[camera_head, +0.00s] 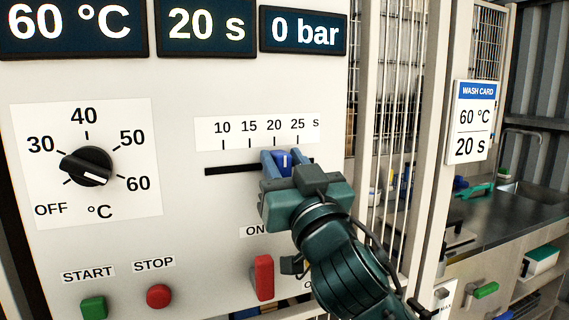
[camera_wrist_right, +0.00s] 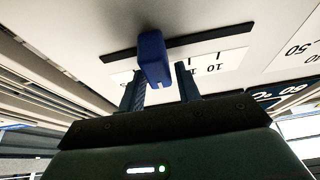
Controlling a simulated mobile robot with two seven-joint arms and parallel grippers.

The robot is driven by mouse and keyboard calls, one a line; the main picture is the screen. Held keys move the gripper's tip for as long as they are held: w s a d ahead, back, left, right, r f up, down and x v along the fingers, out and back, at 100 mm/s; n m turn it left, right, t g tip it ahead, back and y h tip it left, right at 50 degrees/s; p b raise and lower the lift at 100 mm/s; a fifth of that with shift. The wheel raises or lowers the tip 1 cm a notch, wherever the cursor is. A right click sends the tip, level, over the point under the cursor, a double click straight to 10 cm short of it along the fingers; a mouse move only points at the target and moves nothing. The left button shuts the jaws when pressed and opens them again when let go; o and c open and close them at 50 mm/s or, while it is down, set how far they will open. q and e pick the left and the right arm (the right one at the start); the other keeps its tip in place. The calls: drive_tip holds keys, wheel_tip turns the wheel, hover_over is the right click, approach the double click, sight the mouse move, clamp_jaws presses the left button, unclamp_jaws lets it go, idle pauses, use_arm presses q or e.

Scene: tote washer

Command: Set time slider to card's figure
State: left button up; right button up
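The blue time slider knob (camera_head: 284,162) sits in a dark horizontal slot (camera_head: 232,170) under a scale (camera_head: 258,130) marked 10 to 25 s. In the head view it appears just right of the 20 mark. The time display (camera_head: 206,26) reads 20 s. The wash card (camera_head: 471,121) shows 60 °C and 20 s. My right gripper (camera_head: 283,159) is at the knob, one finger on each side. In the right wrist view, the knob (camera_wrist_right: 152,58) stands between the open fingers (camera_wrist_right: 160,84), with gaps visible. My left gripper is not in view.
A black temperature dial (camera_head: 87,166) is at left, below displays reading 60 °C and 0 bar. A green START button (camera_head: 94,307), red STOP button (camera_head: 159,296) and red switch (camera_head: 263,277) are below. A wire-mesh guard and a sink counter (camera_head: 520,215) stand at right.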

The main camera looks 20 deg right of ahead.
drive_tip(key=shift+o, duration=1.2)
